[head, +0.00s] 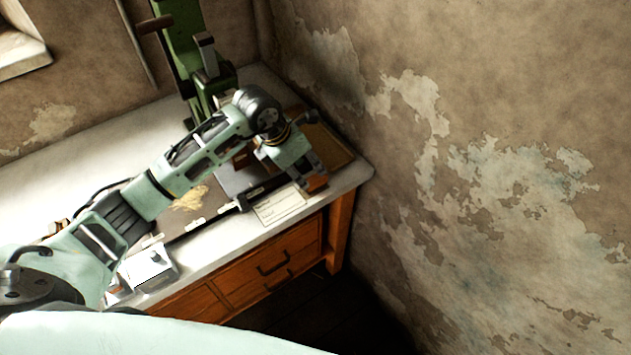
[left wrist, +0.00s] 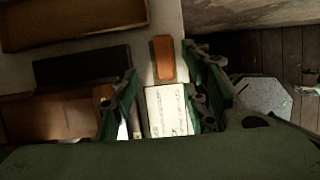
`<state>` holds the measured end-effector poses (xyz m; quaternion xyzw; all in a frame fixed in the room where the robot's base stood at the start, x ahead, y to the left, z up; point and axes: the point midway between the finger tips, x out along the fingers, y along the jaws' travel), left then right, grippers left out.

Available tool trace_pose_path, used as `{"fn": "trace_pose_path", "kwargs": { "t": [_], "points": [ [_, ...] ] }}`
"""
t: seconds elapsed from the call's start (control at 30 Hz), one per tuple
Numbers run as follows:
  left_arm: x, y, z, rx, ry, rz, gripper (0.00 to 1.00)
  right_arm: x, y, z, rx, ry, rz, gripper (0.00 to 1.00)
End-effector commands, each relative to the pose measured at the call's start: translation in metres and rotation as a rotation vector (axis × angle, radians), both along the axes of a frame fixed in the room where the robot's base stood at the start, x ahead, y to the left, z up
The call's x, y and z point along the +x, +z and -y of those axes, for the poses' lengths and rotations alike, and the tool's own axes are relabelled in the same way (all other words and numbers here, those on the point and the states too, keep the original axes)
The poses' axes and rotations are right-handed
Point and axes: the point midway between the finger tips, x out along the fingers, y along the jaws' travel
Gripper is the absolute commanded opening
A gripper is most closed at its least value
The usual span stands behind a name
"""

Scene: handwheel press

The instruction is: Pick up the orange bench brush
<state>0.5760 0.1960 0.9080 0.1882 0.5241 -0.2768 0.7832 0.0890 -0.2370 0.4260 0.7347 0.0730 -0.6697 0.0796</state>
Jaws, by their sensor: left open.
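The orange bench brush (left wrist: 163,58) shows in the left wrist view as a small orange block lying near the bench edge, just beyond a white printed card (left wrist: 168,110). In the head view a reddish-orange bit of it (head: 317,184) shows below my left gripper (head: 312,168), which hides part of it. My left gripper is open and pointed down over this corner of the bench. In the left wrist view its two fingers (left wrist: 163,92) stand either side of the card, with the brush ahead between the fingertips. Nothing is held. My right gripper is not in view.
A green press (head: 183,50) stands at the back of the bench. A brown tray (left wrist: 75,22) and a dark block (left wrist: 82,66) lie beside the brush. Drawers (head: 275,265) are under the bench's front edge. The peeling wall (head: 480,170) is at the right.

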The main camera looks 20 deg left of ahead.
Motion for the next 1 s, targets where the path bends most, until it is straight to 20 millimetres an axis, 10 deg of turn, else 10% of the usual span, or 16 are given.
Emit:
{"fn": "trace_pose_path", "kwargs": {
  "t": [0.53, 1.0],
  "points": [
    [0.018, -0.058, 0.023, -0.006, -0.001, -0.004, 0.42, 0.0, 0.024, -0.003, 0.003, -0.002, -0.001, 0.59],
    [0.02, -0.064, 0.024, -0.005, -0.002, -0.001, 0.31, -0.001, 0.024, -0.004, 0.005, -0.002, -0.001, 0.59]
  ]
}}
